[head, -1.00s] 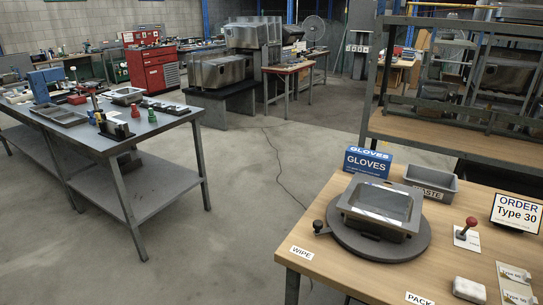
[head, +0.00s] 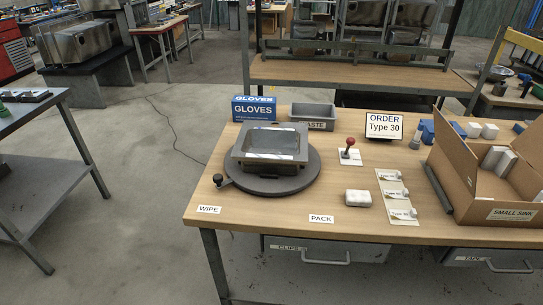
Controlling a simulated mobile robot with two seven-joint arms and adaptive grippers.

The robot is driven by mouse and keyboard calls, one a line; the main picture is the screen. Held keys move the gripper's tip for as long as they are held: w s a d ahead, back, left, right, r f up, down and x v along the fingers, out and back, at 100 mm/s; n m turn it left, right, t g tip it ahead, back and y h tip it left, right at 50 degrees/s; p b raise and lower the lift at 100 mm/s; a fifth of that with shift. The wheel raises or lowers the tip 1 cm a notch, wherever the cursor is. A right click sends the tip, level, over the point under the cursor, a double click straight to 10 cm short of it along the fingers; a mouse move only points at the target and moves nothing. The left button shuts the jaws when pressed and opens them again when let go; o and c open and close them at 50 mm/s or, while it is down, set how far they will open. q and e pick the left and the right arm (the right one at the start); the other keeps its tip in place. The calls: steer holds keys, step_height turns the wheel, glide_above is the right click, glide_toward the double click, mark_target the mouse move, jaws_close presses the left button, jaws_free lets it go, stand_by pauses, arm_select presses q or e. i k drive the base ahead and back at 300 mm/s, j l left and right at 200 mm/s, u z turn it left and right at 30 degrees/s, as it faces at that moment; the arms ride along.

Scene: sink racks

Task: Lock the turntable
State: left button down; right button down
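The turntable (head: 290,184) is a dark grey disc on the wooden bench, near its left end. A black knob (head: 218,179) sticks out at its left edge. A steel sink (head: 248,160) rests on the disc, turned slightly. A lever with a red ball top (head: 350,142) stands on a white plate to the right of the turntable. I cannot tell from here whether the knob or the lever is in a locked position. Neither of my grippers is in view.
A gloves box (head: 254,109) and a grey waste bin (head: 315,115) stand behind the turntable. A white block (head: 358,197), type cards (head: 393,191) and an open cardboard box (head: 466,165) lie to the right. The floor left of the bench (head: 130,180) is clear.

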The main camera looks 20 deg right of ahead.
mark_target(351, 141)
steer(key=z, duration=1.35)
steer(key=i+l+u, duration=0.1)
steer(key=l, duration=0.35)
steer(key=i+l+u, duration=0.1)
steer(key=l, duration=0.35)
steer(key=i+l+u, duration=0.1)
steer(key=l, duration=0.4)
steer(key=i+j, duration=0.05)
steer(key=i, duration=0.05)
